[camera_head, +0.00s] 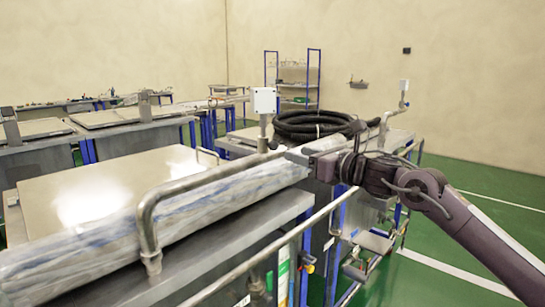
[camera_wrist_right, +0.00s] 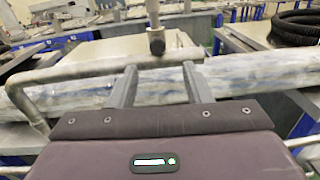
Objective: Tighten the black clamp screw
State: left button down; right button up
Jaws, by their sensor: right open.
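The black clamp screw (camera_wrist_right: 157,47) shows as a small dark round knob at the foot of an upright post in the right wrist view. It stands at the metal pipe (camera_wrist_right: 75,74), beyond my fingertips and roughly midway between them. My right gripper (camera_wrist_right: 158,72) is open and empty, its two grey fingers apart. In the head view my right gripper (camera_head: 298,154) comes in from the right, close to the pipe and just right of the post (camera_head: 262,128) with a white box on top. The screw cannot be made out clearly there. My left gripper is not in view.
A plastic-wrapped roll (camera_head: 215,197) lies along the table edge below the pipe. A coil of black hose (camera_head: 312,122) lies behind my right gripper. A lower rail (camera_head: 270,250) runs in front. A blue-framed shelf (camera_head: 293,78) stands at the back.

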aim_at(276, 146)
jog(key=x, duration=0.2)
jog(key=p+x, duration=0.1)
jog(key=x, duration=0.1)
jog(key=p+x, duration=0.1)
jog(key=x, duration=0.1)
jog(key=shift+w+a+r, duration=0.1)
jog(key=shift+a+r, duration=0.2)
jog(key=shift+a, duration=0.15)
jog(key=shift+w+a+f, duration=0.1)
jog(key=shift+w+a, duration=0.15)
jog(key=shift+w, duration=0.1)
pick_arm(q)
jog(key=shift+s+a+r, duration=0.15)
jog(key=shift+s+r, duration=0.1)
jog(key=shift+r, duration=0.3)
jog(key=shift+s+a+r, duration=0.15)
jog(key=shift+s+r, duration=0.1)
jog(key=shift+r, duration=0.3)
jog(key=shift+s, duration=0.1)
pick_arm(e)
grip_shut()
